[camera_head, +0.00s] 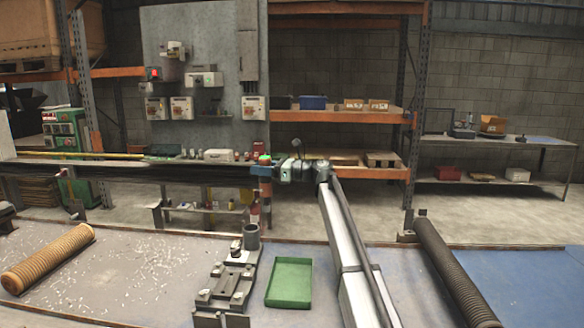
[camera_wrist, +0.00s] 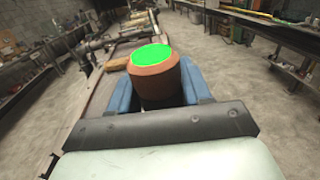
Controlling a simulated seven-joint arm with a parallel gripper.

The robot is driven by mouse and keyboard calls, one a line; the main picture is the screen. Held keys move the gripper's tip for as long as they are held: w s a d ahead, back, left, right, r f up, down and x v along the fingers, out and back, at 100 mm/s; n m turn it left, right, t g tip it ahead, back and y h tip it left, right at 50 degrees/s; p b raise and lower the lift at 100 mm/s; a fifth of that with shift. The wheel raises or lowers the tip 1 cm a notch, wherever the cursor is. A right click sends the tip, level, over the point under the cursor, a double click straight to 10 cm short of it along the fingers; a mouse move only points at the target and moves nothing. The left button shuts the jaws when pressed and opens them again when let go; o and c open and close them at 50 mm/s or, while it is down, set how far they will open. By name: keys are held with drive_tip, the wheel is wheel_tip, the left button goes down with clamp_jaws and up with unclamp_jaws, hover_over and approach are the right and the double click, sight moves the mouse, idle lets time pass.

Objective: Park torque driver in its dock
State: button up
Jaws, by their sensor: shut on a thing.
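My gripper (camera_head: 262,171) is raised above the far part of the bench, its blue fingers shut around the torque driver (camera_head: 264,159). The driver has a bright green top and an orange-brown collar. In the wrist view the driver (camera_wrist: 153,72) sits between the blue fingers (camera_wrist: 160,90), its green end facing the camera. Its lower part is hard to make out against the background. A grey open cup (camera_head: 251,238), which looks like the dock, stands upright on the bench, below and slightly left of my gripper. The driver is well above it and apart from it.
A grey metal fixture (camera_head: 222,290) lies in front of the cup. A green tray (camera_head: 289,283) is to its right. An orange ribbed tube (camera_head: 48,258) lies at left, a black ribbed tube (camera_head: 455,275) at right. White bits litter the left bench.

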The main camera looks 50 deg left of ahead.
drive_tip(key=s+a+f, duration=0.3)
drive_tip(key=s+f, duration=0.1)
drive_tip(key=f, duration=0.2)
drive_tip(key=shift+a+f+g, duration=0.3)
drive_tip(key=shift+a+f, duration=0.05)
idle(0.6)
drive_tip(key=shift+s+f, duration=0.1)
drive_tip(key=shift+f, duration=2.2)
idle(4.1)
